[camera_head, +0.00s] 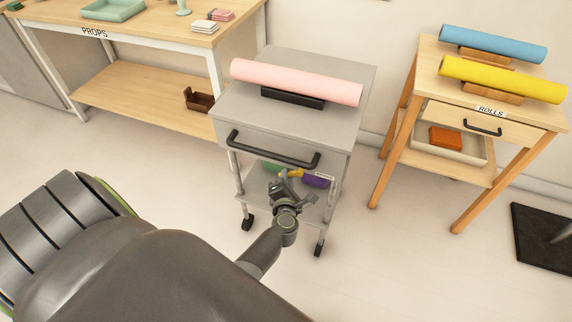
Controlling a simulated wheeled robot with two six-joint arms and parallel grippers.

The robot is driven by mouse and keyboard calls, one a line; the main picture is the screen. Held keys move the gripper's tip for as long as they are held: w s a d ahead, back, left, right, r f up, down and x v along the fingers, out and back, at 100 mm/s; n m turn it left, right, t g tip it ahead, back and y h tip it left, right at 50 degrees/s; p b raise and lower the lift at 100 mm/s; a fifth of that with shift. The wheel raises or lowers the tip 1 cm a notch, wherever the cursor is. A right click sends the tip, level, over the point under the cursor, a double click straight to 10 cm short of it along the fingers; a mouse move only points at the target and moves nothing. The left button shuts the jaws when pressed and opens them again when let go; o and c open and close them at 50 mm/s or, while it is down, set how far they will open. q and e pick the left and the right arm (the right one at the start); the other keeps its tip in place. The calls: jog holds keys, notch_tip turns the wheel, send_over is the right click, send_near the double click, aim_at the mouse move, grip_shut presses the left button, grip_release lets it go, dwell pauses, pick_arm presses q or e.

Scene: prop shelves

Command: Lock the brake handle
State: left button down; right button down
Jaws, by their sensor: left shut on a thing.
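A grey cart (227,105) stands in the middle with a black push bar (270,150) across its front. My right gripper is out of view.
A pink roll (295,81) lies on a black cradle (292,98) on the cart. A rolls table (425,65) stands right, a props table (60,14) back left. A black mat (540,240) lies far right.

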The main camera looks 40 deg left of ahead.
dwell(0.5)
pick_arm(q)
jog(key=c, duration=1.6)
grip_release()
jog(key=shift+c, duration=0.2)
